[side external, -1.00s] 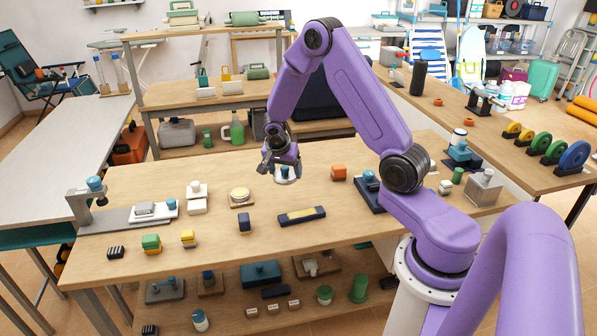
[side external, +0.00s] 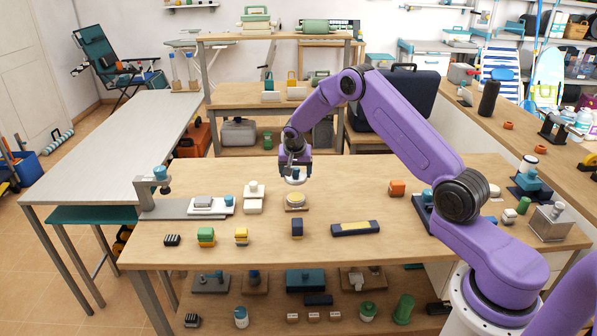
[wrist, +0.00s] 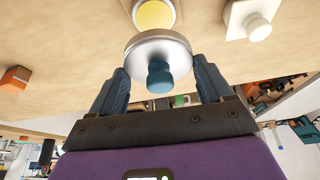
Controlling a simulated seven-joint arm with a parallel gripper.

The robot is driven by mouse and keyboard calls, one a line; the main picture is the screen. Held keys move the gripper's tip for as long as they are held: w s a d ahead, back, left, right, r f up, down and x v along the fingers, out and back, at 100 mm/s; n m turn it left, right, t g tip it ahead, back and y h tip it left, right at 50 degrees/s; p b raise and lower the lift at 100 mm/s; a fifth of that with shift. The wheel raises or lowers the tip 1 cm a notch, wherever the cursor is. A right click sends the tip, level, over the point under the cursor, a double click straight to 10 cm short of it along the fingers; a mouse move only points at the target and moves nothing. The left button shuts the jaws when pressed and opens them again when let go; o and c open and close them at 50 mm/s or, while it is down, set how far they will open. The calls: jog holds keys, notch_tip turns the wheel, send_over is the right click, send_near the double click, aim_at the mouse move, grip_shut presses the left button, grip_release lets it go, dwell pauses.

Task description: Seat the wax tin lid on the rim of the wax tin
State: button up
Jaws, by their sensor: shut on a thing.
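The wax tin lid is a silver disc with a blue knob (wrist: 159,76). My gripper (side external: 294,172) is shut on the lid's knob, and the lid (side external: 293,181) hangs roughly level below the fingers. The wax tin (side external: 295,198), with yellow wax inside a pale rim, sits on a small wooden base on the table. In the side view the lid is just above the tin, with a small gap seeming to remain. In the wrist view the lid (wrist: 150,53) covers part of the yellow tin (wrist: 155,14), which shows beyond the lid's edge.
A white block with a knob (side external: 253,198) stands close left of the tin. A dark blue block (side external: 297,228) and a yellow-and-navy bar (side external: 355,229) lie in front. An orange block (side external: 397,188) is to the right. The table between the tin and the orange block is clear.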

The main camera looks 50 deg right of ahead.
aim_at(296, 195)
jog(key=shift+f, duration=2.9)
jog(key=shift+f, duration=1.15)
jog(key=o, duration=0.9)
jog(key=shift+o, duration=0.2)
jog(key=v, duration=1.7)
jog(key=shift+s+r, duration=0.15)
jog(key=shift+s, duration=0.05)
jog(key=shift+a, duration=0.1)
